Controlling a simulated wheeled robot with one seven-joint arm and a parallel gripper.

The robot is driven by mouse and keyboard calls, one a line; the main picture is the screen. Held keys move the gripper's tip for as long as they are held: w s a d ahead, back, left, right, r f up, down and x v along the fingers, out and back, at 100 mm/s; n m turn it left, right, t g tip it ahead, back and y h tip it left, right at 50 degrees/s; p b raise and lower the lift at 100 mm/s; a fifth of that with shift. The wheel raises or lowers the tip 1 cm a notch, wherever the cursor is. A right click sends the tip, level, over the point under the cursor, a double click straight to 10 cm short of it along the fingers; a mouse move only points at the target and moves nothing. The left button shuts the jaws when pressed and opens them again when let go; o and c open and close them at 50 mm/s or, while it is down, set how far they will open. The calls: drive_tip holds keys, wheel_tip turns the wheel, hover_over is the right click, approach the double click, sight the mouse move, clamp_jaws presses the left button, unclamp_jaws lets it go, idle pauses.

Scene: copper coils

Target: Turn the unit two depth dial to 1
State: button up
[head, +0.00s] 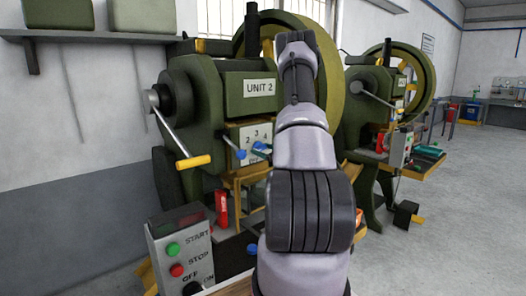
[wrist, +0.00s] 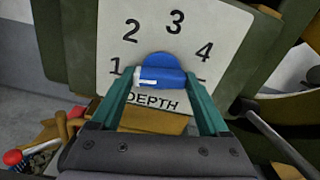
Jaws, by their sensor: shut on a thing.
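The depth dial is a blue knob (wrist: 163,66) on a white plate (wrist: 112,22) marked 1 to 4 with the word DEPTH below. A white mark on the knob's left part points left, close to the 1. My gripper (wrist: 161,80) has its two teal fingers on either side of the knob, shut on it. In the head view, the UNIT 2 sign (head: 259,87) is on the green machine, with the number plate (head: 246,131) below it.
A crank with a yellow grip (head: 193,161) sticks out at the machine's left. A control box (head: 181,250) with START, STOP and OFF stands in front. A second green machine (head: 368,92) stands behind at the right, with open floor beyond.

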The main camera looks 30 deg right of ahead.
drive_tip(key=shift+s+f, duration=0.1)
drive_tip(key=shift+f, duration=0.05)
drive_tip(key=o, duration=1.2)
drive_tip(key=shift+o, duration=0.2)
drive_tip(key=s+d, duration=0.1)
drive_tip(key=s, duration=0.9)
drive_tip(key=shift+s+d, duration=0.25)
drive_tip(key=shift+s, duration=0.1)
